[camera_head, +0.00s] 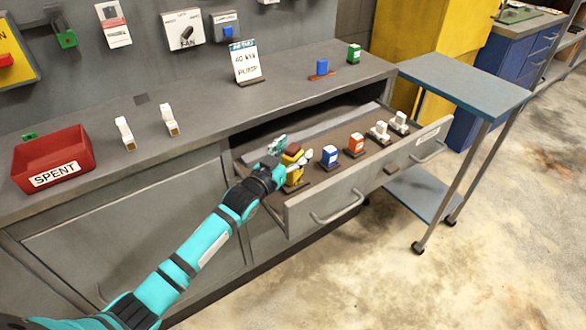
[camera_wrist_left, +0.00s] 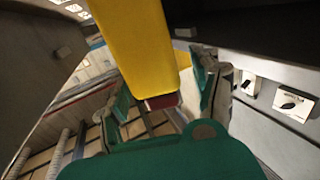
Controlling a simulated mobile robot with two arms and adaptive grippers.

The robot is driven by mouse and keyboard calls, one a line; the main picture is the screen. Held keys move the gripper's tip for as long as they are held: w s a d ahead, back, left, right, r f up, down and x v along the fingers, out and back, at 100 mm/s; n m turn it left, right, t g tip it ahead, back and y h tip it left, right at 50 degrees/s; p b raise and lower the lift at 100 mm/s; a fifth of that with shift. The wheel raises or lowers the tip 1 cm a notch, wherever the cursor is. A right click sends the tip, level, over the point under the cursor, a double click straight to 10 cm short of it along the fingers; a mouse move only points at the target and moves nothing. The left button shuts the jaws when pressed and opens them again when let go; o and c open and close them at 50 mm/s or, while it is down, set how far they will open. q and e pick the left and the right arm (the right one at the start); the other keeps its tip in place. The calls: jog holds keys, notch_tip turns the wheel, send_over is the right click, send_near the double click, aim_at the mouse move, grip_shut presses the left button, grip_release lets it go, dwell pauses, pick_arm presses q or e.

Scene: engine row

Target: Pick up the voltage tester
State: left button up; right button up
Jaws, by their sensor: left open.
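The voltage tester appears to be the yellow block-like thing with a dark red part (camera_head: 295,176), at the left end of the open drawer. In the left wrist view its yellow body (camera_wrist_left: 138,45) is large and close, with a red end. My left gripper (camera_head: 291,153) is at its upper part in the head view. In the left wrist view the fingers (camera_wrist_left: 165,88) are apart, one on each side of the red end. Whether they touch it I cannot tell; the gripper hides part of the tester. My right gripper is not in view.
The open drawer (camera_head: 380,178) also holds blue (camera_head: 329,155), orange (camera_head: 356,144) and white pieces to the right. A red SPENT bin (camera_head: 52,165), two white pieces and a sign (camera_head: 246,62) stand on the bench. A cart (camera_head: 468,80) stands right of the drawer.

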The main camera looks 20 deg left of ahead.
pick_arm(q)
jog(key=shift+r, duration=0.1)
grip_shut()
dwell(0.4)
